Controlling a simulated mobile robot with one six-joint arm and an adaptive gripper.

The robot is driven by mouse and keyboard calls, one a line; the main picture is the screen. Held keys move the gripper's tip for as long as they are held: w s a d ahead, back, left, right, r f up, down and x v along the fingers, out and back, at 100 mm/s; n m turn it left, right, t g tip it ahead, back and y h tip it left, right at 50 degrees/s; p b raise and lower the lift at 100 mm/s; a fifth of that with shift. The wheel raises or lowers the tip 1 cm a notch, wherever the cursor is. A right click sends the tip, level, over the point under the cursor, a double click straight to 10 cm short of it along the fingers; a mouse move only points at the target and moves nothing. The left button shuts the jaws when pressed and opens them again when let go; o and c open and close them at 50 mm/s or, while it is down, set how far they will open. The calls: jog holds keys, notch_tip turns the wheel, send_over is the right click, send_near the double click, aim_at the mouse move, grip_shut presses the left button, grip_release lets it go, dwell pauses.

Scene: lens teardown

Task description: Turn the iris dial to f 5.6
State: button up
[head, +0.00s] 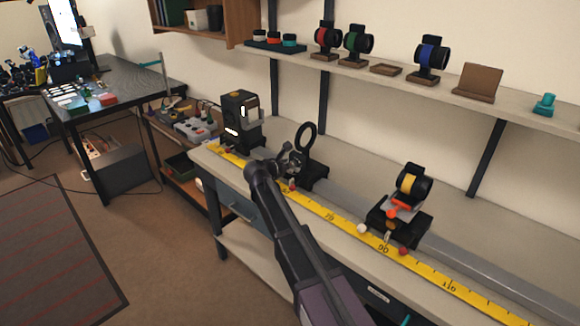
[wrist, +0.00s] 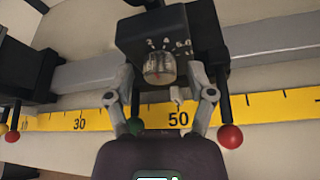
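The iris dial (wrist: 158,67) is a ribbed, silvery knob on the front of a dark block (wrist: 130,35). My gripper (wrist: 160,80) is open, with one finger left of the dial and one right, and gaps visible between. In the head view, my gripper (head: 291,160) is in front of a black stand with an upright ring (head: 305,140). The dial itself is hidden there by my gripper.
A grey rail (head: 460,253) and yellow ruler (head: 330,217) run along the bench. A red-knobbed lever (wrist: 230,136) and a green knob (wrist: 135,126) are close to my fingers. A lamp box (head: 240,115) stands left, a yellow lens mount (head: 412,190) right.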

grip_shut()
jog(key=shift+s+d+f+m+t+y+b, duration=0.1)
jog(key=shift+m+t+y+b, duration=0.2)
jog(key=shift+m, duration=0.2)
jog(key=shift+s+m+t+y+b, duration=0.1)
jog(key=shift+m+t+y+b, duration=0.15)
jog(key=shift+m, duration=0.25)
jog(key=m+t+b, duration=0.1)
jog(key=m, duration=0.1)
jog(key=shift+f+m+y, duration=0.15)
jog(key=shift+m+y, duration=0.15)
jog(key=shift+y, duration=0.05)
jog(key=shift+m+t+b, duration=0.75)
jog(key=shift+m+b, duration=0.35)
jog(key=shift+m+t+y+b, duration=0.4)
jog(key=shift+m+t+b, duration=0.15)
jog(key=shift+m, duration=0.35)
